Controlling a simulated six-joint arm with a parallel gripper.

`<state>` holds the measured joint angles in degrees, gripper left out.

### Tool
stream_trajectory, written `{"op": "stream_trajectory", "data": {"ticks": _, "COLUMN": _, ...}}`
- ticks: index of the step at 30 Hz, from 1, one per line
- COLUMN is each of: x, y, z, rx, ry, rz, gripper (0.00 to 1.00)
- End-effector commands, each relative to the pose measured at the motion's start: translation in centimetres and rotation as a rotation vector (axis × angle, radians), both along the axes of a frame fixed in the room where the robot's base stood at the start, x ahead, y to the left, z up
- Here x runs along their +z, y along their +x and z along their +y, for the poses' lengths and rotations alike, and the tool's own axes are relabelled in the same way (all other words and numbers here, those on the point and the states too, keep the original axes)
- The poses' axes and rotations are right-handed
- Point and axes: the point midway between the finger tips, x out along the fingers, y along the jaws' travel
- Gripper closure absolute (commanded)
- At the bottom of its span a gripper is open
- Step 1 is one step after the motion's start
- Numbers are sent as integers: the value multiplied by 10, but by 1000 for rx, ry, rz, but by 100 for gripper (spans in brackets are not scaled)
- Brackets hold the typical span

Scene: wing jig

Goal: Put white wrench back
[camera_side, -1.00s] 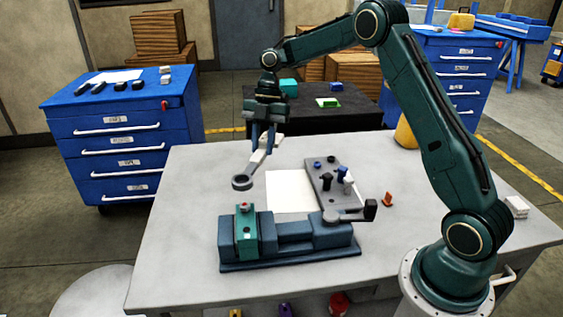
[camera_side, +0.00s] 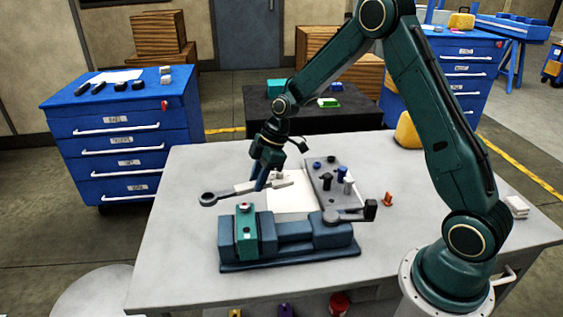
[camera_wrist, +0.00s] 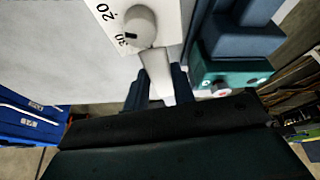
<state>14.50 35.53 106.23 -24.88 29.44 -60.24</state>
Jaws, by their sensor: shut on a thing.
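The white wrench (camera_side: 240,190) is in my gripper (camera_side: 261,186), lying nearly level. Its dark ring end (camera_side: 208,199) points left and its pale end points right, toward the white sheet (camera_side: 290,204). In the wrist view, my gripper (camera_wrist: 163,82) is shut on the pale handle (camera_wrist: 156,72) between two dark fingers. The handle leads up to a rounded pale end with a dark mark, seen against a white surface printed with 20 and 30. The ring end is hidden in the wrist view. Whether the wrench touches anything below cannot be told.
A blue vise (camera_side: 290,239) with a teal block (camera_side: 246,232) stands in front of the wrench. A grey plate (camera_side: 327,186) with several pegs lies to the right, beside a small orange piece (camera_side: 388,199). The table's left side (camera_side: 178,239) is clear.

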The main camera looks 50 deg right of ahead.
Motion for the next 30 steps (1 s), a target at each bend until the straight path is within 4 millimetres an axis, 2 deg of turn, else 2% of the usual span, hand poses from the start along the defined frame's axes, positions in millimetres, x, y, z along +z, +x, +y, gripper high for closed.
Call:
{"op": "stream_trajectory", "data": {"ticks": 3, "x": -12, "y": -7, "z": -3, "rx": -112, "ry": 0, "rz": 0, "gripper": 100}}
{"op": "stream_trajectory", "data": {"ticks": 10, "x": -25, "y": -15, "z": -9, "rx": -238, "ry": -1, "rz": -1, "gripper": 100}}
{"op": "stream_trajectory", "data": {"ticks": 22, "x": -29, "y": -17, "z": -10, "rx": -259, "ry": 0, "rz": -2, "gripper": 100}}
{"op": "stream_trajectory", "data": {"ticks": 30, "x": -44, "y": -17, "z": -10, "rx": -258, "ry": 1, "rz": 0, "gripper": 100}}
